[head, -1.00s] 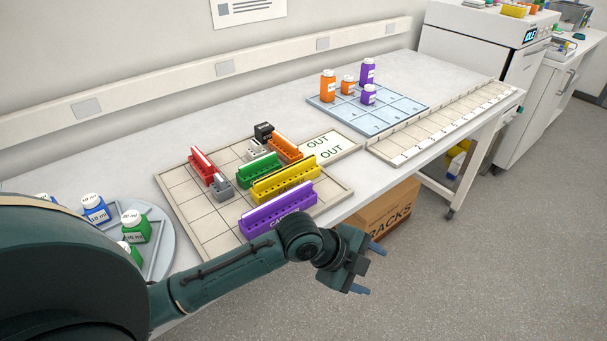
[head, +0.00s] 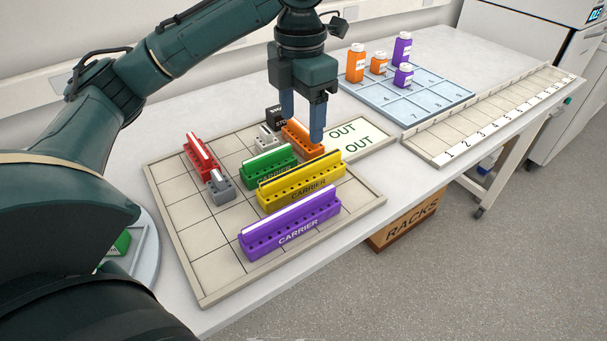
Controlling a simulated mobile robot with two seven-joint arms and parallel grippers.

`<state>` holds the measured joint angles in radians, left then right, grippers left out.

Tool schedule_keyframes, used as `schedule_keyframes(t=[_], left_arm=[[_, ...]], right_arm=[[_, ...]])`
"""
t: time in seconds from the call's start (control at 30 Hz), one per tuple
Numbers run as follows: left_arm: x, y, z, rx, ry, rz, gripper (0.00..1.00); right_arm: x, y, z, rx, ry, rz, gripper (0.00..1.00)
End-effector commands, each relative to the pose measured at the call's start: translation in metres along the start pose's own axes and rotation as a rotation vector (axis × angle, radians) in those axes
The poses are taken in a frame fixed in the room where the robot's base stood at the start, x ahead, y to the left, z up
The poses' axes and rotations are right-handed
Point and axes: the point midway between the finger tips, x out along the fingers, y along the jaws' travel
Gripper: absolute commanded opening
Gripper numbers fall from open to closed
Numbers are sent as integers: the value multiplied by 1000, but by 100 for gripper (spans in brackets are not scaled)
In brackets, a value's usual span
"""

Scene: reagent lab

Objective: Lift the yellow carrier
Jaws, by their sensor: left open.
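The yellow carrier (head: 302,184) is a long block with a row of holes, resting on the tiled tray (head: 205,268) in the head view. It lies between the green carrier (head: 268,163) and the purple carrier (head: 290,223). My left gripper (head: 302,122) is open and points down, above the orange carrier (head: 303,135) region, behind the yellow carrier. Its fingers hide part of the orange carrier. My right gripper is not in view.
A red carrier (head: 198,153), grey pieces (head: 221,186) and a black block (head: 275,118) stand on the tray beside an OUT panel (head: 345,131). A blue grid mat (head: 400,108) holds orange and purple bottles. A numbered strip (head: 490,120) runs right.

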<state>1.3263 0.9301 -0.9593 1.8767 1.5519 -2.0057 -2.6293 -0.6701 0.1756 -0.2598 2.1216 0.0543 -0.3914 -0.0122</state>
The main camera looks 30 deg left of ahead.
Motion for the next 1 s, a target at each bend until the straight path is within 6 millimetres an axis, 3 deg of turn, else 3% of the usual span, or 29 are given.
schedule_keyframes(t=[0.17,0.5,0.77,1.0], left_arm=[[14,1,-2,9,5,2,64],[73,1,-2,7,5,2,64],[93,1,-1,7,3,2,64],[128,-2,1,8,4,1,64]], right_arm=[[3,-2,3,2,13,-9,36],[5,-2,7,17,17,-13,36],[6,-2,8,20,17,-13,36],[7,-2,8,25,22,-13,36]])
